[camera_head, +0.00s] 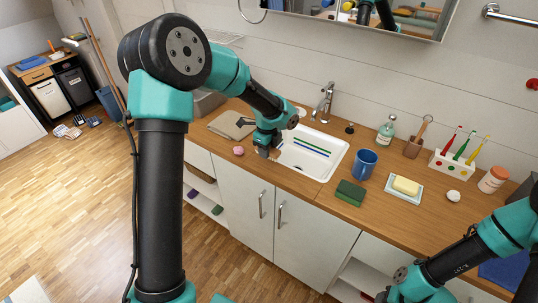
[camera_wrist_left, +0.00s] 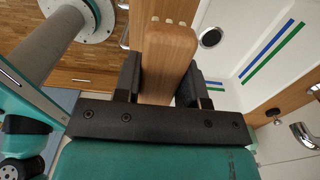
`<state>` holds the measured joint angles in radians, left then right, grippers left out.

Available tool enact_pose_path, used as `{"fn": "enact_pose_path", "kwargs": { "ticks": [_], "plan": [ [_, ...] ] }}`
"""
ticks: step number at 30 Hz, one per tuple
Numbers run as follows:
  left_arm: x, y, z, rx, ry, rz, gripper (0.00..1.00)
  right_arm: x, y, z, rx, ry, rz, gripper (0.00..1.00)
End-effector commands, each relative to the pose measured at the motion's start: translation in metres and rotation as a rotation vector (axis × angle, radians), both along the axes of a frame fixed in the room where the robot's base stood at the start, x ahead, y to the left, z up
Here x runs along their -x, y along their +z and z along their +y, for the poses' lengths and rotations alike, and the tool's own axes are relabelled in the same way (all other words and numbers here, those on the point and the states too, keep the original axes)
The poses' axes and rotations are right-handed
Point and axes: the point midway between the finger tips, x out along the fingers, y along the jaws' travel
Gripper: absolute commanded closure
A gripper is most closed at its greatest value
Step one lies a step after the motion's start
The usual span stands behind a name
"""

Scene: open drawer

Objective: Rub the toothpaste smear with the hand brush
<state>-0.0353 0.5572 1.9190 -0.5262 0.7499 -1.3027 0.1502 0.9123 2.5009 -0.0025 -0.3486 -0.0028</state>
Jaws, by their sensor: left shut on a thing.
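The toothpaste smear (camera_head: 311,147) shows as blue and green streaks in the white sink (camera_head: 332,169). The streaks (camera_wrist_left: 268,53) also show at the right of the left wrist view. My left gripper (camera_head: 267,152) is low over the counter at the sink's left edge. In the left wrist view its fingers (camera_wrist_left: 160,85) are shut on the wooden handle of the hand brush (camera_wrist_left: 168,48).
The tap (camera_head: 326,98) stands behind the sink. A blue mug (camera_head: 365,163), a green sponge (camera_head: 350,192) and a soap dish (camera_head: 416,197) stand right of it. A pink item (camera_head: 238,151) lies on the counter left of my left gripper.

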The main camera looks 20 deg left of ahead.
Motion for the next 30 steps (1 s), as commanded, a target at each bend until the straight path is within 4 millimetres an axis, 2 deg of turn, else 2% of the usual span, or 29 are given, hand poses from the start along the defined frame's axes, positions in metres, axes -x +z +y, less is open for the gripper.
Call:
{"fn": "enact_pose_path", "kwargs": {
  "ticks": [9,30],
  "plan": [
    [0.002,0.022,0.004,0.0,0.006,-0.001,0.88,0.0,0.0,0.0,0.0,0.0,0.0,0.57],
    [0.002,0.023,0.003,0.0,0.006,0.0,0.88,0.0,0.0,0.0,0.0,0.0,0.0,0.57]
  ]
}}
